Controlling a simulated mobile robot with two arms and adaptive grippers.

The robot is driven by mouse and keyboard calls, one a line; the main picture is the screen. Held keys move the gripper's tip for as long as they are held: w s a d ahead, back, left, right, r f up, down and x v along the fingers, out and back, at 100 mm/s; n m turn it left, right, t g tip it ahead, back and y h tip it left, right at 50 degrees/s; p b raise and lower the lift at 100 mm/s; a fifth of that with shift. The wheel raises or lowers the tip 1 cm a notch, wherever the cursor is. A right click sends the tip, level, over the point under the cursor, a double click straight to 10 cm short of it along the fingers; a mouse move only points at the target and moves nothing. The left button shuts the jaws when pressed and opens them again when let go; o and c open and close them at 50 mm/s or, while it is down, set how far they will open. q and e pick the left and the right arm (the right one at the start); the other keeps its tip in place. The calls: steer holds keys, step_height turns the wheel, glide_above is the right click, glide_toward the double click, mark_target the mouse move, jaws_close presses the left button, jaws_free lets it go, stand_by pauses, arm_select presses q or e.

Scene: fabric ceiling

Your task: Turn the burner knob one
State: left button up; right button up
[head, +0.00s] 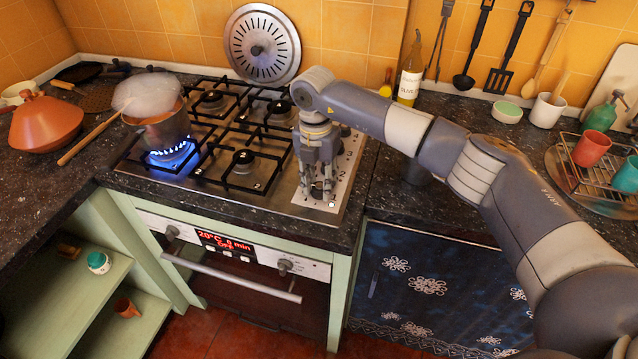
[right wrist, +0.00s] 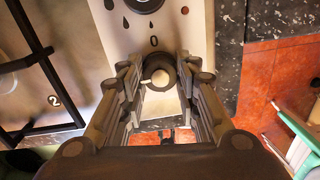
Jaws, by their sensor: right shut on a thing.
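The stove's burner knobs sit on a pale control panel (head: 340,185) along the right side of the hob. My right gripper (head: 318,192) points down over the front end of this panel. In the right wrist view a small dark round knob with a light top (right wrist: 160,77) lies between the fingertips of my right gripper (right wrist: 161,85), below a printed "0". The gripper is shut on this knob. Which burner number belongs to it cannot be read. In the head view the fingers mostly hide the knob. My left gripper is not in view.
A pot (head: 165,125) stands over a lit blue flame (head: 170,152) at the front left burner, with a wooden-handled utensil beside it. Another knob (right wrist: 145,3) shows at the wrist view's top edge. An olive oil bottle (head: 409,80) stands behind my right arm.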

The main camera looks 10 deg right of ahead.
steer(key=m, duration=0.4)
steer(key=shift+m, duration=0.3)
steer(key=m, duration=0.4)
steer(key=shift+r+m, duration=0.1)
steer(key=shift+m, duration=0.2)
steer(key=m+p, duration=0.1)
steer(key=m, duration=0.3)
steer(key=shift+w+y, duration=0.1)
steer(key=shift+y, duration=0.2)
steer(key=shift+d+m+p, duration=0.1)
steer(key=shift+m+p, duration=0.55)
steer(key=shift+m, duration=1.55)
steer(key=o, duration=1.1)
